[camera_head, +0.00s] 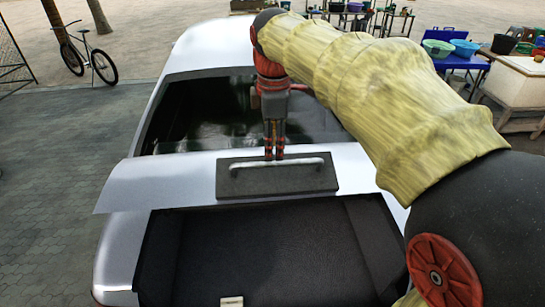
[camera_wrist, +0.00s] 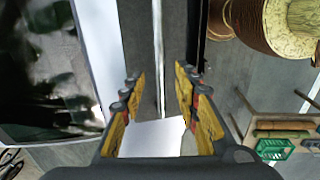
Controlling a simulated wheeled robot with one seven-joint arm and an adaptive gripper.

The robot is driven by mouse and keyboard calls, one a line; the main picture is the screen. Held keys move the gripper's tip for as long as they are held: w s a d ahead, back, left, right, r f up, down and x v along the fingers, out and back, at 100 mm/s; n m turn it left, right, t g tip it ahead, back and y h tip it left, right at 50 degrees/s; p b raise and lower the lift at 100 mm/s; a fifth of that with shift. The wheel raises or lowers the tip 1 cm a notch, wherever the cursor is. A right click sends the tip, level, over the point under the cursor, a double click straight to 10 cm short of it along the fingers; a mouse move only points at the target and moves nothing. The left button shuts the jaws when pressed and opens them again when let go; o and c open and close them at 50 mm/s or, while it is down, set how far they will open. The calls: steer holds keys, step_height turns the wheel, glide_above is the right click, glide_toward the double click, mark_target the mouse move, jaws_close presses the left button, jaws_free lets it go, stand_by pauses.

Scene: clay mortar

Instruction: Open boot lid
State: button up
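The silver boot lid (camera_head: 135,185) of a car stands raised, with the dark boot interior (camera_head: 270,255) showing below its near edge. A dark grey plate (camera_head: 228,190) on the lid carries a light metal bar handle (camera_head: 305,163). My gripper (camera_head: 274,155) points down at the far side of the handle's middle, very close to it. In the wrist view the fingers of my gripper (camera_wrist: 158,90) are spread apart. The handle (camera_wrist: 158,45) runs lengthwise in line with the gap between them. I cannot tell whether they touch it.
The car's dark rear window (camera_head: 195,110) lies behind the lid. A small pale object (camera_head: 231,301) is at the boot's near edge. A bicycle (camera_head: 88,57) stands at the back left. A blue table (camera_head: 455,58) with basins and a white box (camera_head: 520,80) stand at the right.

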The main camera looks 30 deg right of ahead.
mark_target(273, 162)
steer(key=shift+w+d+f, duration=0.1)
steer(key=shift+w+f, duration=0.05)
steer(key=shift+f, duration=1.1)
steer(key=shift+w+f, duration=0.1)
steer(key=shift+f, duration=1.15)
steer(key=c, duration=0.3)
steer(key=c, duration=0.4)
jaws_close()
